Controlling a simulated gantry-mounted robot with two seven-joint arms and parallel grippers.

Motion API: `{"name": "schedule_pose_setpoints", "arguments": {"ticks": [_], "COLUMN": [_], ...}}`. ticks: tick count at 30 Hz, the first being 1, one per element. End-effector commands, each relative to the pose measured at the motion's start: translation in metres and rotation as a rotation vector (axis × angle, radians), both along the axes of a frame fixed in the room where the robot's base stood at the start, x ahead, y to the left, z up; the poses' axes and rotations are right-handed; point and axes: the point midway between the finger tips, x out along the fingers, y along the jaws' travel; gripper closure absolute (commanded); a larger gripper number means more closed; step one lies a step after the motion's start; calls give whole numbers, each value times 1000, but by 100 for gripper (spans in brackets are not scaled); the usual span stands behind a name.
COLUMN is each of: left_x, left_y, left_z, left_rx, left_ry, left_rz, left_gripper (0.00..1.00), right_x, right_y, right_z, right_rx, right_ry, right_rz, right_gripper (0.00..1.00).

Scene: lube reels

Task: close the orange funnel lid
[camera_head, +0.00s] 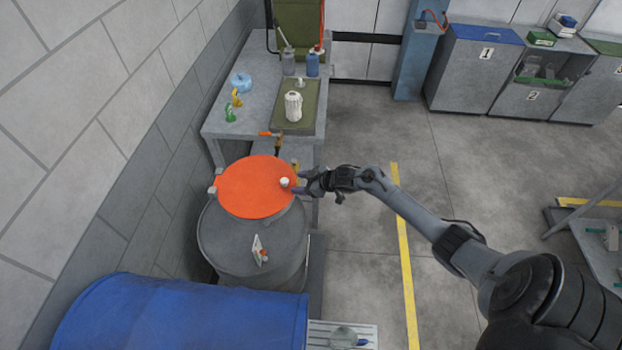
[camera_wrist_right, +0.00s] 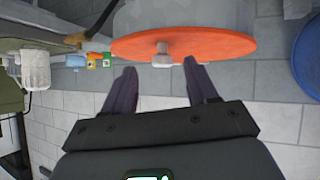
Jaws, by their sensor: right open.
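I cannot tell whether the lid sits flush. My right gripper (camera_head: 302,184) is beside the knob, at the lid's right edge. In the wrist view its two fingers (camera_wrist_right: 160,68) are apart and empty, with the knob just beyond the gap between their tips. My left gripper is not in view.
A blue drum (camera_head: 180,315) lies in front of the grey drum. A workbench (camera_head: 225,120) with a white container (camera_head: 293,106) and small items stands behind. A brick wall (camera_head: 120,110) bounds the left. Floor right of the drum is open beyond my arm.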

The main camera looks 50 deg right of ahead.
Motion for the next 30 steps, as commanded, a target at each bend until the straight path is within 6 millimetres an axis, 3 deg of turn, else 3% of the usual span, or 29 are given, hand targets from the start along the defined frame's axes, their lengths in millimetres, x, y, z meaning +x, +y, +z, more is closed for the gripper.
{"name": "schedule_pose_setpoints", "arguments": {"ticks": [6, 12, 30], "left_x": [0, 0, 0], "left_y": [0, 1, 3], "left_z": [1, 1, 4], "left_rx": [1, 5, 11], "left_ry": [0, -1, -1], "left_rz": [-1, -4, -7], "left_gripper": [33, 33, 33], "right_x": [-24, -35, -41], "right_y": [-8, -11, -12], "right_z": [22, 33, 32], "right_rx": [-2, -2, -1], "right_ry": [-7, -11, -2], "right_rz": [-2, -3, -4], "right_gripper": [42, 42, 42]}}
